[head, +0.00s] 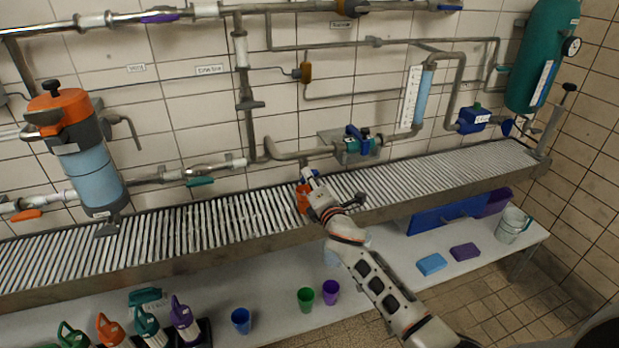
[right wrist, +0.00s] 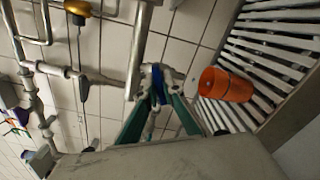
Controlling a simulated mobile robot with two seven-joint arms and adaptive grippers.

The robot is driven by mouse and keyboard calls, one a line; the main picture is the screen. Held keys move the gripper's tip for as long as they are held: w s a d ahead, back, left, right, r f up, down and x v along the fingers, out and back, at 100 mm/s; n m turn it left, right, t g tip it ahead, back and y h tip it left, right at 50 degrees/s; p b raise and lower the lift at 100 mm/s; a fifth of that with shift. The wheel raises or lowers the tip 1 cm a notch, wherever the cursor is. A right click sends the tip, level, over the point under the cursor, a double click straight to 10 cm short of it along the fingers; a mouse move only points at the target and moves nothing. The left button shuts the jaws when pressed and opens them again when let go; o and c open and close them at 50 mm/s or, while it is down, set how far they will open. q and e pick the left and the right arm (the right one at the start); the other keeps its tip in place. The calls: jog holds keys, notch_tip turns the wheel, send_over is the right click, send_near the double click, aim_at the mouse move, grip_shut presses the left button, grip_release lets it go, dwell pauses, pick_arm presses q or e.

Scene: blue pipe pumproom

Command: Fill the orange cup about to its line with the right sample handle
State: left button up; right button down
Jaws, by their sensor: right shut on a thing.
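The orange cup (head: 303,198) stands on the slatted drain rack (head: 230,218), below the pipe outlet in the middle. In the right wrist view the orange cup (right wrist: 226,84) lies just right of my fingertips, apart from them. My right gripper (head: 313,178) is beside the cup at the outlet. In the right wrist view its teal fingers (right wrist: 156,80) close on a small blue part at the pipe's end, which appears to be the sample handle. The cup's inside, its line and any liquid cannot be made out. My left gripper is not in view.
A blue-handled valve (head: 354,141) sits on the pipe right of the outlet. On the lower white shelf stand green (head: 306,299), purple (head: 331,291) and blue (head: 240,320) cups, with several handled bottles at left. Blue (head: 432,264) and purple (head: 465,252) sponges lie at right.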

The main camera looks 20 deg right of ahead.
jog(key=shift+m+p, duration=0.35)
jog(key=shift+m, duration=2.45)
jog(key=c, duration=2.2)
grip_release()
jog(key=s, duration=1.2)
jog(key=shift+d, duration=0.2)
